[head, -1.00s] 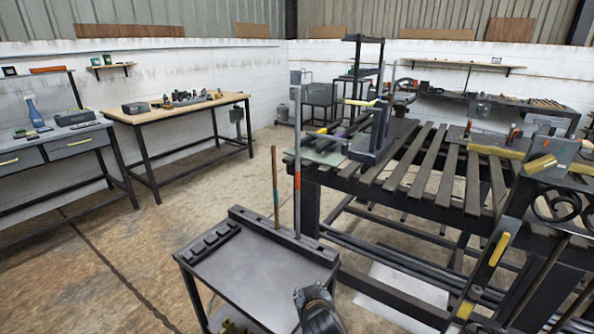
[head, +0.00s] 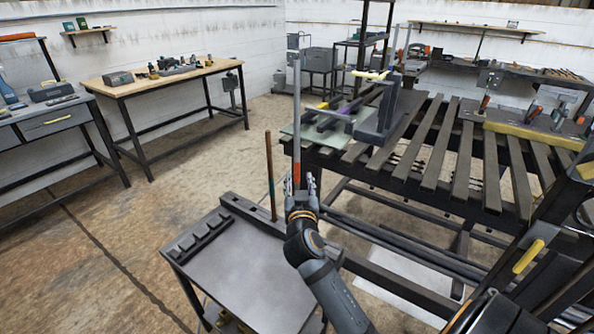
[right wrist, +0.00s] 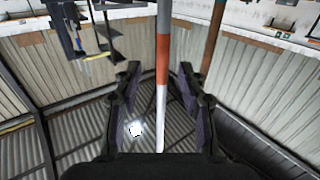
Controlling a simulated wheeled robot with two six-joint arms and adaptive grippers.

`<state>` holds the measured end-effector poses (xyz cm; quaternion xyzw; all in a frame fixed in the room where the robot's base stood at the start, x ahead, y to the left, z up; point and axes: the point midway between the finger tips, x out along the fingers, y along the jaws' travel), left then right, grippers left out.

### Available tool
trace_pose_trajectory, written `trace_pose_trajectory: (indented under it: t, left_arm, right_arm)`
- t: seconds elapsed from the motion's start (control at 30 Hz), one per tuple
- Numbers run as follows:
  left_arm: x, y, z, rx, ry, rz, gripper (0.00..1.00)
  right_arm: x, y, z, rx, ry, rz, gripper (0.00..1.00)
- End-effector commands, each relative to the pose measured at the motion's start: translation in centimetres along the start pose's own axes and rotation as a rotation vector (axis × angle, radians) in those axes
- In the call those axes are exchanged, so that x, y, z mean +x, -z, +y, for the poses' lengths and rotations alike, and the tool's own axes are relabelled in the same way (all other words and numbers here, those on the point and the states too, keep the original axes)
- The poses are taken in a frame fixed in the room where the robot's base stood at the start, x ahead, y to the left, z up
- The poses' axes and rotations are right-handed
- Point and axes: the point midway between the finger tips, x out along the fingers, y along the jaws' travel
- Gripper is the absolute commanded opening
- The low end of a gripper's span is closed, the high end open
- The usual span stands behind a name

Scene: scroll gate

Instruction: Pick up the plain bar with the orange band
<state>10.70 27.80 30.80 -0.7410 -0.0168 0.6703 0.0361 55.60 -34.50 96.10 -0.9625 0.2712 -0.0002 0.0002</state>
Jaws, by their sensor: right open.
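The plain grey bar (head: 295,105) stands upright at the back edge of the dark cart, with its orange band (head: 296,170) low on the visible part. My right gripper (head: 303,187) is open at the height of the band and hides the bar's lower end. In the right wrist view, the bar (right wrist: 163,25) runs between the spread fingers of the right gripper (right wrist: 159,72), its band showing red-orange. Clear gaps show on both sides, and nothing is gripped. My left gripper is not in view.
A brown wooden rod (head: 269,165) stands upright just left of the bar; it also shows in the right wrist view (right wrist: 213,40). A slatted table (head: 400,170) stands close on the right.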

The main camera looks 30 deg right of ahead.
Motion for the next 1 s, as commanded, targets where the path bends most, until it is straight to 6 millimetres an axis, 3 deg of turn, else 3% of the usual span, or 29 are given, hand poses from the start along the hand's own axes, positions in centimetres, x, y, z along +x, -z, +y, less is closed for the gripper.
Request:
trace_pose_trajectory:
  t: [0.33,0.6,0.9,1.0]
  left_arm:
    - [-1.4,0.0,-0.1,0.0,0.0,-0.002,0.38]
    - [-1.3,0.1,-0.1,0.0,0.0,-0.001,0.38]
    - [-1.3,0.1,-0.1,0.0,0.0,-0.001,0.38]
    - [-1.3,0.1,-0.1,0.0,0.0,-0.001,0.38]
  right_arm:
    - [4.7,0.1,-0.3,-0.003,0.0,0.0,0.41]
    - [5.2,-0.1,-0.4,0.0,0.0,-0.001,0.41]
    - [5.1,-0.1,-0.4,-0.001,0.0,-0.002,0.0]
    - [5.1,-0.1,-0.4,-0.001,0.0,-0.002,0.0]
